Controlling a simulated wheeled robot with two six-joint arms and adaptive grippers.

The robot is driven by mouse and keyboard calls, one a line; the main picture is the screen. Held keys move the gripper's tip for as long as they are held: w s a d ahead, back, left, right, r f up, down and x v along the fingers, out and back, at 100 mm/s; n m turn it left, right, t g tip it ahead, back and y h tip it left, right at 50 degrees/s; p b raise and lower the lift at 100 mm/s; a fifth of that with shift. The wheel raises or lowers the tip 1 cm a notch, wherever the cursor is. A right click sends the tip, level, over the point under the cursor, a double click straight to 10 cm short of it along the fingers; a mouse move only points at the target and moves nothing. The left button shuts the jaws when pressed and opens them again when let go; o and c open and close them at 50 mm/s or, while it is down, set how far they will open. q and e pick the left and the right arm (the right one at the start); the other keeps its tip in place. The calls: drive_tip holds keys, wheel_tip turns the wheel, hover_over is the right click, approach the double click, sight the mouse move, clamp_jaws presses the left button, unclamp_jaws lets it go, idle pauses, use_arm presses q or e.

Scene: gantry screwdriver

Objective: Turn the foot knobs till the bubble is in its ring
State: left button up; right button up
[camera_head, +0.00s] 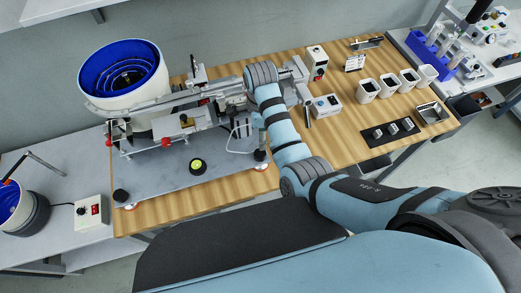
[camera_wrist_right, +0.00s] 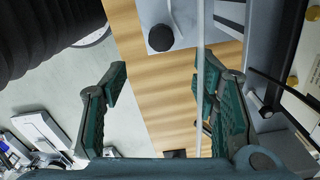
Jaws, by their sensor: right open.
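The round level (camera_head: 198,167), black with a yellow-green face, sits on the machine's grey base plate (camera_head: 165,178); its bubble is too small to tell. A black foot knob (camera_head: 121,196) stands at the plate's front left corner. Another foot knob (camera_head: 260,155) is at the front right, beside my right arm. My right arm reaches over the plate's right side and hides part of the machine. In the right wrist view my right gripper (camera_wrist_right: 157,88) is open and empty, with a black knob (camera_wrist_right: 160,38) ahead, apart from the fingers. My left gripper is not in view.
A white feeder with a blue bowl (camera_head: 122,75) stands at the back left. In the wrist view a thin pale bar (camera_wrist_right: 200,50) crosses near the right finger.

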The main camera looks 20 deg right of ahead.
sight(261, 153)
wheel_tip(261, 153, down, 11)
drive_tip(key=b, duration=0.2)
drive_tip(key=shift+w+f+b, duration=0.1)
drive_tip(key=shift+f+b, duration=0.05)
drive_tip(key=shift+b, duration=0.2)
drive_tip(key=c, duration=1.2)
drive_tip(key=shift+o, duration=0.2)
drive_tip(key=shift+n, duration=0.3)
